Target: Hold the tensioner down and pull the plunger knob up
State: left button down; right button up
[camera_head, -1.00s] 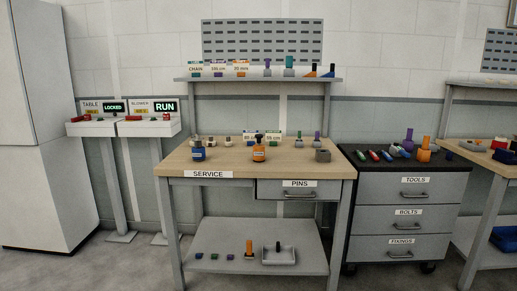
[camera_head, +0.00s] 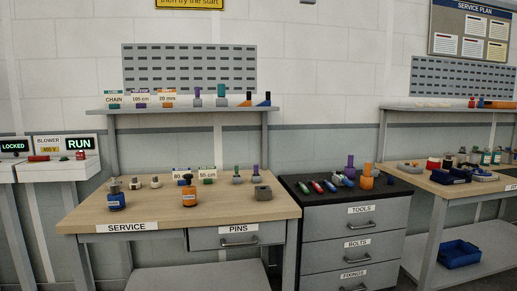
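Neither of my grippers is in view. I cannot make out a tensioner or a plunger knob for certain.
A dark-topped tool cabinet (camera_head: 390,189) with three drawers stands right of the bench. Farther right is another bench (camera_head: 450,190) with parts and a blue bin (camera_head: 459,253) on its lower shelf. Lit LOCKED and RUN panels (camera_head: 79,143) are at the left.

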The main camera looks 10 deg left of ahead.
aim_at(188, 177)
jog(key=z, duration=0.25)
jog(key=i, duration=1.15)
jog(key=u, duration=0.25)
